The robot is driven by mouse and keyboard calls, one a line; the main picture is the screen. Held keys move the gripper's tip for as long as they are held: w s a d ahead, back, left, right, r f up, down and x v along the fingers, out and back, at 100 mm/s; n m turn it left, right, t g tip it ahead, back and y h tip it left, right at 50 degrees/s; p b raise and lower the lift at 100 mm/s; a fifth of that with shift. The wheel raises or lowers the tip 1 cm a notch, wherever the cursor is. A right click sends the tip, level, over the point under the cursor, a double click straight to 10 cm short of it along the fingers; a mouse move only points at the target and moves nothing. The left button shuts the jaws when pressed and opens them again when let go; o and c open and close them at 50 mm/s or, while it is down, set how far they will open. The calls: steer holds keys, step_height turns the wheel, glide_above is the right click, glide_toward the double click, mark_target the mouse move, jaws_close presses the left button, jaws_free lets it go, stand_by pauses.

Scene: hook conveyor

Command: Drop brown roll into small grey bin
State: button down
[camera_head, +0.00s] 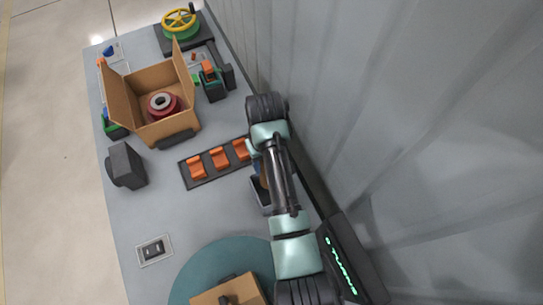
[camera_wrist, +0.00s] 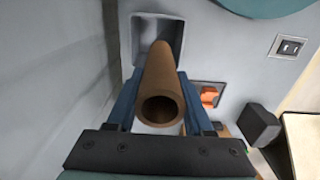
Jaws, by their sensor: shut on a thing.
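The brown roll (camera_wrist: 161,75) is a hollow tube. In the wrist view its near open end faces the camera and its far end points toward the small grey bin. My gripper (camera_wrist: 157,88), with blue fingers, is shut on the roll from both sides. The small grey bin (camera_wrist: 176,38) lies beyond the roll, and the roll's far end overlaps its opening in this view. I cannot tell whether the end is above or inside the bin. In the head view the bin (camera_head: 257,197) is partly hidden by my arm, which also mostly hides the gripper.
A black rack (camera_head: 209,183) with orange pieces lies beside the bin. A cardboard box (camera_head: 150,76) holds a red spool (camera_head: 161,104). A black block (camera_head: 127,165) and a switch plate (camera_head: 154,250) are on the table. A teal disc (camera_head: 197,270) carries another box. A grey wall runs along the right.

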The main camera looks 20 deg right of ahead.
step_height(320, 180, down, 8)
steer(key=s+d+b, duration=0.2)
steer(key=b, duration=0.4)
steer(key=shift+f+b, duration=0.15)
steer(key=shift+b, duration=0.25)
steer(key=shift+c, duration=1)
jaws_free()
steer(key=shift+d, duration=0.1)
step_height(320, 180, up, 13)
steer(key=p, duration=0.3)
